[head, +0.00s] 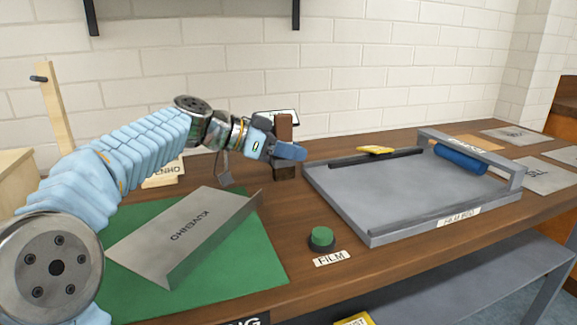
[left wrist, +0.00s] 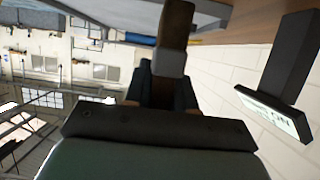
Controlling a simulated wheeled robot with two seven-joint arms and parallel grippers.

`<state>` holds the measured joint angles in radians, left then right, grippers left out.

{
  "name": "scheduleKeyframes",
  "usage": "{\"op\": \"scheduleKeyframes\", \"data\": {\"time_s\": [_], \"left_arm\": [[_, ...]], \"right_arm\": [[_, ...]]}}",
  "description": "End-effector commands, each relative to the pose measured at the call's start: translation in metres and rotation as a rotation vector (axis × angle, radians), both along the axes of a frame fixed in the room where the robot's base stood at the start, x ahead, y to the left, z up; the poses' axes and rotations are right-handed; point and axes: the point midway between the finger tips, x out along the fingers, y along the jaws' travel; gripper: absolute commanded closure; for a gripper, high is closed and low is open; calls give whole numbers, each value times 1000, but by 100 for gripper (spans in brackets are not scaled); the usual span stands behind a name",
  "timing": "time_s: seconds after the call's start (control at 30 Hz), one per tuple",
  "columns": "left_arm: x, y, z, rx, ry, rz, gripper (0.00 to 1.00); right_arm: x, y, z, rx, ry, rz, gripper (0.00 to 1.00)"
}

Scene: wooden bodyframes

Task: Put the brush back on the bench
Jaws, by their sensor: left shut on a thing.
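The brush (head: 284,125) is a brown wooden block shape, upright, with a darker lower end. My left gripper (head: 283,151) is shut around its middle, above the back part of the wooden bench (head: 290,222). I cannot tell whether the brush's lower end touches the bench. In the left wrist view the brush (left wrist: 177,22) runs up from between the fingers of the left gripper (left wrist: 172,88). My right gripper is out of view.
A grey metal tray frame (head: 405,195) with a blue roller (head: 460,158) stands right of the brush. A bent grey plate (head: 187,231) lies on a green mat (head: 240,285). A green button (head: 321,238) stands between them. A brick wall (head: 200,60) is behind.

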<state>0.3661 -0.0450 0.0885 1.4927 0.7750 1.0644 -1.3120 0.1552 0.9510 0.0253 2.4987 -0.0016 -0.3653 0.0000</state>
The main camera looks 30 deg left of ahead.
Motion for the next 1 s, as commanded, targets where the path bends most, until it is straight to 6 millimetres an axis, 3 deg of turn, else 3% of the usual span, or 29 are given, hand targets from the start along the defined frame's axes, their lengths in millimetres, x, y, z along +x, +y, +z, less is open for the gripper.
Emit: {"op": "scheduleKeyframes", "data": {"time_s": [0.33,0.73,0.77,0.9,1.0], "left_arm": [[7,8,-40,-1,1,0,100],[7,8,-46,1,-1,-1,100],[7,8,-46,1,-1,0,74],[7,8,-45,1,-1,0,53],[7,8,-45,1,-1,0,50]], "right_arm": [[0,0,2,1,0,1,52],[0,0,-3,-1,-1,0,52],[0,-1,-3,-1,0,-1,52],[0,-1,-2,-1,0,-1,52],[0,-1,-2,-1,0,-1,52]]}}
